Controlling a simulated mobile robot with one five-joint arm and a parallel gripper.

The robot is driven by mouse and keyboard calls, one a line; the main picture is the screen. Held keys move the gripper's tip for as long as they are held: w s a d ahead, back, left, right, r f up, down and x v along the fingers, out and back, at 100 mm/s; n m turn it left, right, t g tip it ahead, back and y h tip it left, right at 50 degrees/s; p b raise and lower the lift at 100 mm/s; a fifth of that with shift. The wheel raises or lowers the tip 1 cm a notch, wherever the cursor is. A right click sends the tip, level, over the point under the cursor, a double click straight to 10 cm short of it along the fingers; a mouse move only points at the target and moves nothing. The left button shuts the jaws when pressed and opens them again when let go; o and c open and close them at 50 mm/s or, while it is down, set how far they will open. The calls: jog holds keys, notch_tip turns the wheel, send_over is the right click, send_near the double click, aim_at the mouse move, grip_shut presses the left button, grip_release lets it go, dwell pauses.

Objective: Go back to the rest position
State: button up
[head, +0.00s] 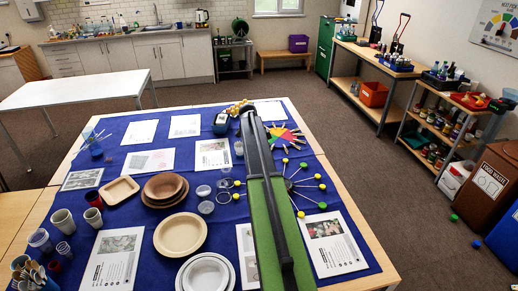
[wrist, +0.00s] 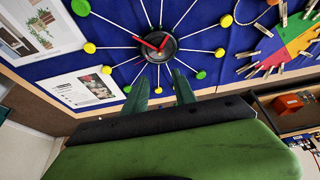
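In the wrist view my gripper (wrist: 160,92) shows as two dark green fingers set apart, with a gap between them and nothing held. It is above the blue-covered table (head: 240,105). A dark round hub with red marks (wrist: 158,45) and spokes tipped with green and yellow balls lies beyond the fingertips. My arm reaches out over the table in the head view, and the gripper's fingers cannot be made out there. The arm hides part of the spoked thing (head: 292,186).
Brown plates (head: 180,234), white plates (head: 206,272) and cups (head: 93,218) stand left of my arm. A coloured wheel with pegs (head: 284,134) lies behind. A white table (head: 75,90) is at the left. Shelves (head: 445,122) and bins (head: 490,182) stand right, with open floor between.

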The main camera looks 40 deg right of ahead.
jog(key=w+a+n, duration=0.2)
jog(key=w+a, duration=0.3)
jog(key=a, duration=0.5)
jog(key=s+a+n+t, duration=0.2)
jog(key=a+n, duration=0.2)
jog(key=a, duration=1.8)
jog(key=s+a+f+n+y, duration=0.1)
jog(key=s+a+n+y, duration=0.2)
jog(key=s+a+n, duration=1.2)
jog(key=a+n, duration=0.2)
jog(key=a, duration=0.2)
jog(key=shift+s+f+n+y, duration=0.15)
jog(key=shift+f+n+y, duration=0.25)
